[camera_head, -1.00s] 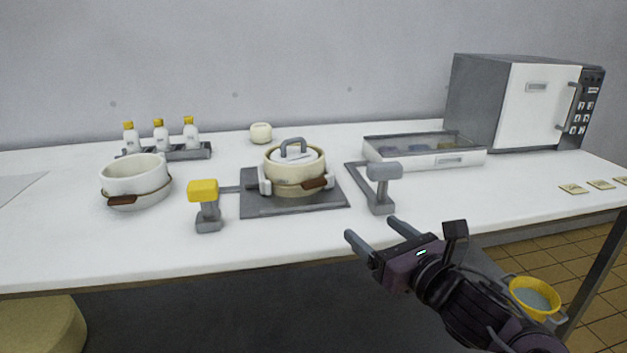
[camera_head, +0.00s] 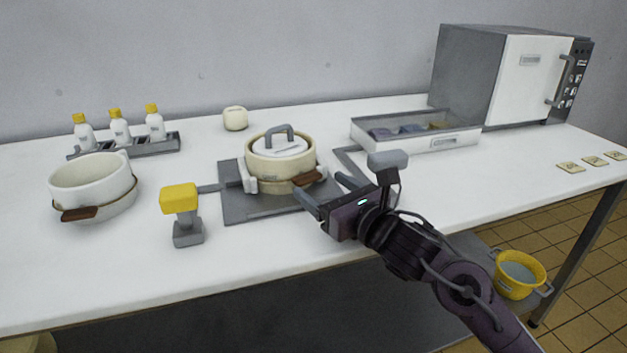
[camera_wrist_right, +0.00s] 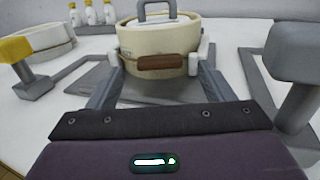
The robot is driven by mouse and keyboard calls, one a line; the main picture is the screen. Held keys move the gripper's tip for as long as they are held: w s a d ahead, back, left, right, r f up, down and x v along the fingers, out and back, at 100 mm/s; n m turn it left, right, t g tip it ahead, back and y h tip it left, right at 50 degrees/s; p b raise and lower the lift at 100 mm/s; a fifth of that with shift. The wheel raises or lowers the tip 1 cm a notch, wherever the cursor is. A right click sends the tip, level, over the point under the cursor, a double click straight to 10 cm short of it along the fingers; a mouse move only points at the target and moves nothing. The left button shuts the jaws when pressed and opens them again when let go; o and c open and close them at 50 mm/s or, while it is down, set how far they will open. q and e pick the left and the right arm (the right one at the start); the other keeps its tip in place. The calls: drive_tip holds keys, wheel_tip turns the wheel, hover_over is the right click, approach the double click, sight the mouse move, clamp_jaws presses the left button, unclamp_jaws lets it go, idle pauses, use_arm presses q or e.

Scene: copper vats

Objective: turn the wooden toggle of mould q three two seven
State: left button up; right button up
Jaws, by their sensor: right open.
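A round cream mould (camera_head: 280,165) with a white lid and grey handle sits on a dark grey plate on the table. A brown wooden toggle (camera_head: 305,179) is on its front, level; it also shows in the right wrist view (camera_wrist_right: 161,62). A label on the mould is too small to read. My right gripper (camera_head: 325,188) is open and empty, with its fingers pointing at the mould's front, just short of the toggle. A second, lidless white mould (camera_head: 92,183) with a brown toggle (camera_head: 79,213) stands at the left. My left gripper is not in view.
A yellow-topped post (camera_head: 180,205) stands left of the plate and a grey-topped post (camera_head: 388,160) stands right, close to my right gripper. Bottles in a rack (camera_head: 135,147), a shallow tray (camera_head: 430,143) and a microwave (camera_head: 500,75) are behind. The front left table is clear.

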sight(311, 179)
drive_tip(key=shift+x, duration=1.7)
drive_tip(key=shift+c, duration=0.3)
